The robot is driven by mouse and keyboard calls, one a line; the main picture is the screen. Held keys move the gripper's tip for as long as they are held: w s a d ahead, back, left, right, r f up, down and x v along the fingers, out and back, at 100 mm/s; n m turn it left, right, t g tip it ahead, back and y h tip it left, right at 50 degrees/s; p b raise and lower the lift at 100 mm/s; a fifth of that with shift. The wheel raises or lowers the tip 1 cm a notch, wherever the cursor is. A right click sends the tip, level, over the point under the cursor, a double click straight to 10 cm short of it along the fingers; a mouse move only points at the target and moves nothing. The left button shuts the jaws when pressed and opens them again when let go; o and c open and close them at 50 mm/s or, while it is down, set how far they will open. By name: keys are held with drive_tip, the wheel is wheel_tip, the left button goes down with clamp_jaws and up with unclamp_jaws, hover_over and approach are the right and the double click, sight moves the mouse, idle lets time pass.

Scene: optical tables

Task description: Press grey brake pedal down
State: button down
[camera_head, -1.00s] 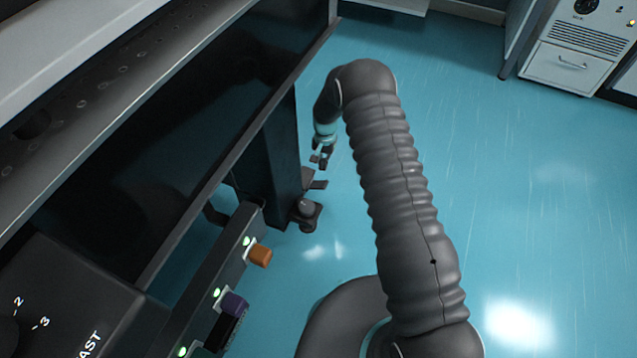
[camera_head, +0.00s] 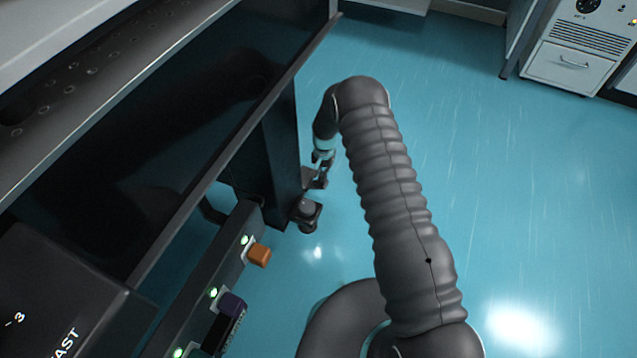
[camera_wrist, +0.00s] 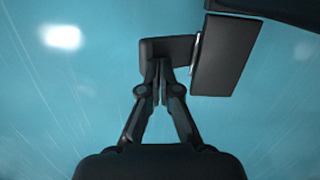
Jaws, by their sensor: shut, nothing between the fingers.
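The brake pedal (camera_head: 313,184) is a small dark grey plate low beside the table leg, just above the caster in the head view. In the wrist view a dark flat plate (camera_wrist: 172,45) lies at my fingertips and joins a larger tilted dark slab (camera_wrist: 223,57) on its right. I cannot tell exactly which part is the pedal's tread. My gripper (camera_wrist: 160,68) is shut and empty, with its fingertips overlapping the plate's lower edge. I cannot tell whether they touch it. In the head view my gripper (camera_head: 323,174) is small and partly merges with the pedal.
The table leg (camera_head: 276,150) and caster (camera_head: 307,214) stand left of my gripper. The dark table edge (camera_head: 250,120) overhangs on the left. A rail with an orange knob (camera_head: 259,255) and a purple knob (camera_head: 232,304) is nearer.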

wheel_tip(320, 180, down, 4)
drive_tip(key=b, duration=0.3)
drive_tip(key=shift+r, duration=0.35)
drive_tip(key=shift+w+d+b, duration=0.25)
drive_tip(key=shift+w+b, duration=0.8)
drive_tip(key=shift+b, duration=0.2)
drive_tip(key=shift+w+d+r, duration=0.1)
drive_tip(key=shift+w+r, duration=0.15)
drive_tip(key=shift+w, duration=0.1)
drive_tip(key=shift+w+r, duration=0.1)
drive_tip(key=shift+r, duration=0.15)
wheel_tip(320, 180, up, 12)
drive_tip(key=w, duration=0.1)
drive_tip(key=shift+d, duration=0.2)
